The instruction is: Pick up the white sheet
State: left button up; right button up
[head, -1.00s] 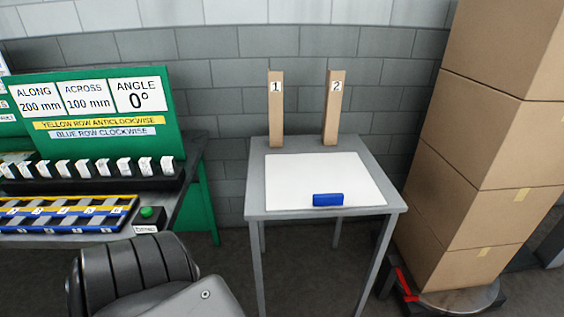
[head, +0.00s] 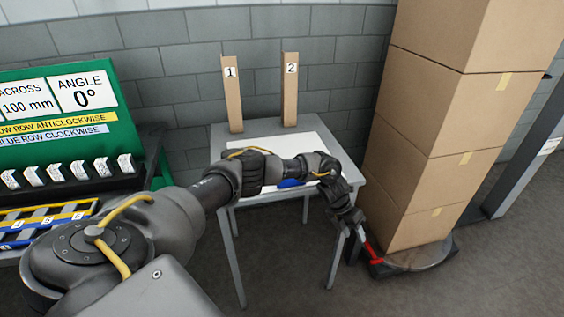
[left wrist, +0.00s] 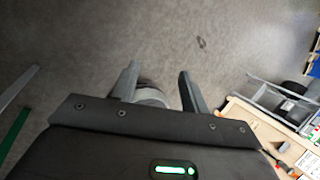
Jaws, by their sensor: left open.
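The white sheet (head: 292,146) lies flat on the small grey table (head: 312,103) in the head view. My left arm crosses in front of it and hides much of its middle and front. A blue block (head: 289,183) shows at the sheet's front, partly covered by the arm. My left gripper (head: 352,233) hangs beyond the table's right front corner, apart from the sheet. My right gripper is not in view.
Two wooden posts marked 1 (head: 233,95) and 2 (head: 290,90) stand at the table's back. Stacked cardboard boxes (head: 445,110) rise close on the right, near the gripper. A green sign board (head: 65,125) and its bench stand at left.

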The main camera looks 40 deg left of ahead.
pick_arm(q)
jog(key=s+a+r+m+g+y, duration=0.1)
jog(key=s+a+r+m+y, duration=0.15)
jog(key=a+r, duration=0.9)
jog(key=s+a+r+m+g+y, duration=0.1)
jog(key=a+r+m+y, duration=0.25)
jog(key=a+r, duration=0.8)
jog(key=shift+h, duration=0.4)
jog(key=shift+s+a+f+p, duration=0.1)
jog(key=shift+f+p, duration=0.15)
jog(key=shift+f, duration=1.2)
jog(key=shift+a+f+p, duration=0.1)
jog(key=shift+f+p, duration=0.15)
jog(key=shift+f, duration=1.2)
jog(key=shift+f+p, duration=0.3)
notch_tip(320, 180, down, 4)
jog(key=shift+a+r+p, duration=0.15)
jog(key=shift+p, duration=0.45)
jog(key=shift+f, duration=0.45)
grip_shut()
